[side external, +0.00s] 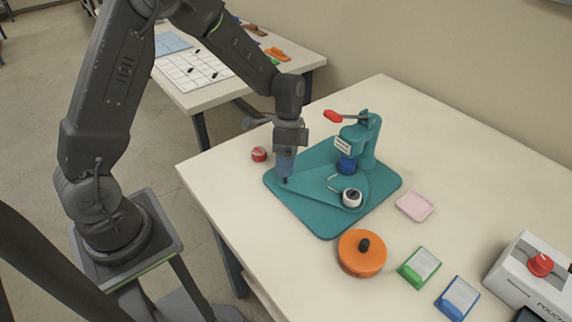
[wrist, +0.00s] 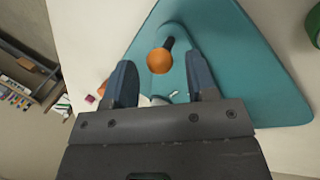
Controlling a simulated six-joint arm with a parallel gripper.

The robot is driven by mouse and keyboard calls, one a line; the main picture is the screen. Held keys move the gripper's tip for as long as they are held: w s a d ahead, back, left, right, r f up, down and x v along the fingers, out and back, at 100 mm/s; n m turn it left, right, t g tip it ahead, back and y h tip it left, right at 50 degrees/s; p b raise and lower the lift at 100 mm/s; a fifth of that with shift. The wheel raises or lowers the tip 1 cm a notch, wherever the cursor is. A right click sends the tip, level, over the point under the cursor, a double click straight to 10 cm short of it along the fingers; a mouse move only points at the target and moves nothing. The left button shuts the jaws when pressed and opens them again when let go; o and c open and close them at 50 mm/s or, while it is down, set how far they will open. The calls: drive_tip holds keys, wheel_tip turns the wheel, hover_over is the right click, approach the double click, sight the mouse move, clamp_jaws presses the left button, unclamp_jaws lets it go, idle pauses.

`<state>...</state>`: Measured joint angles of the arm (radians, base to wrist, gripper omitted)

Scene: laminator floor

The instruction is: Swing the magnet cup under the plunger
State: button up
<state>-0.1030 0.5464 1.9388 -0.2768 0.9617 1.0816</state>
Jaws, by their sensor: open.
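A teal press stands on a teal base plate (side external: 325,225), with a red-handled lever (side external: 345,117) on top. A blue round part, apparently the plunger (side external: 346,165), hangs below its head. A white cup with a dark centre (side external: 351,197), apparently the magnet cup, sits on a teal swing arm (side external: 318,189), in front of the plunger rather than under it. My gripper (side external: 285,176) is low over the arm's narrow left end. In the wrist view, an orange knob on a dark post (wrist: 159,61) lies between the open fingertips (wrist: 160,68); contact cannot be told.
A red-and-white round item (side external: 259,154) lies left of the plate.

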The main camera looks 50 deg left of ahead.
drive_tip(key=shift+s+d+f, duration=0.1)
drive_tip(key=shift+f, duration=0.3)
clamp_jaws()
idle(0.4)
